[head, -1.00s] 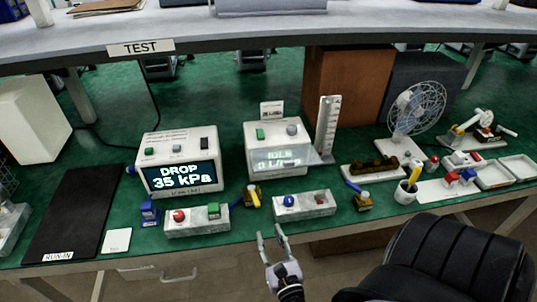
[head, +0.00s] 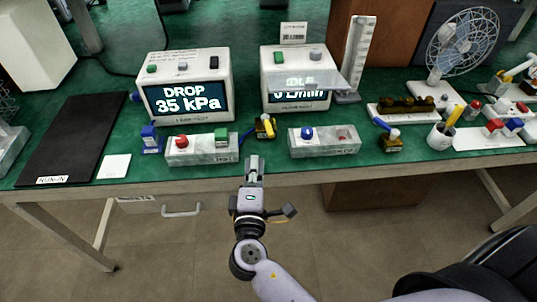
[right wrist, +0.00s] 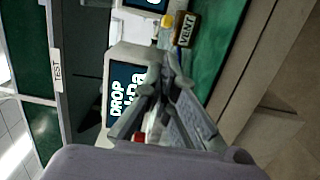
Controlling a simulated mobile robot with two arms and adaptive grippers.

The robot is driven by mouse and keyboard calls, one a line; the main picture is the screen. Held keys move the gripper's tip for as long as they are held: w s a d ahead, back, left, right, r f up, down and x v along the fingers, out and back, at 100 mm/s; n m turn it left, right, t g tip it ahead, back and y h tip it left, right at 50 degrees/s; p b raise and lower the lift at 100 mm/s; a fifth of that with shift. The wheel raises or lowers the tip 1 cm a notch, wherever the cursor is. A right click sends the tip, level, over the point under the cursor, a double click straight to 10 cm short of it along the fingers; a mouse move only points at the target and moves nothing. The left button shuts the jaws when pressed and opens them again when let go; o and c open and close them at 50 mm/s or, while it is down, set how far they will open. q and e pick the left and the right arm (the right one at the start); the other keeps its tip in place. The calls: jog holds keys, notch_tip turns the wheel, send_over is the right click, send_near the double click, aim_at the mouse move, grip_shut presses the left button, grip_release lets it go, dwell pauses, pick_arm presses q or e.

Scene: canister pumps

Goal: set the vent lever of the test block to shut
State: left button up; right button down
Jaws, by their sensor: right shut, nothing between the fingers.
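The left grey block (head: 203,149) carries a red knob and a green part. My right gripper (head: 254,166) is shut and empty, in front of the bench edge and below the valve in the head view. It also shows in the right wrist view (right wrist: 172,66), with fingertips together and apart from the valve. My left gripper is not in view.
A display box (head: 187,86) reading DROP 35 kPa stands behind the left block. A second display box (head: 297,75) stands to its right. The right grey block (head: 325,142) and a blue-lever valve (head: 390,138) lie to the right.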

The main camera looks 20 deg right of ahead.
aim_at(268, 128)
jog(key=p+x, duration=0.1)
jog(key=x, duration=0.7)
jog(key=shift+w+r+p, duration=0.1)
jog(key=shift+w+p, duration=0.1)
jog(key=shift+p, duration=0.1)
jog(key=shift+w+d, duration=0.2)
jog(key=shift+w, duration=0.25)
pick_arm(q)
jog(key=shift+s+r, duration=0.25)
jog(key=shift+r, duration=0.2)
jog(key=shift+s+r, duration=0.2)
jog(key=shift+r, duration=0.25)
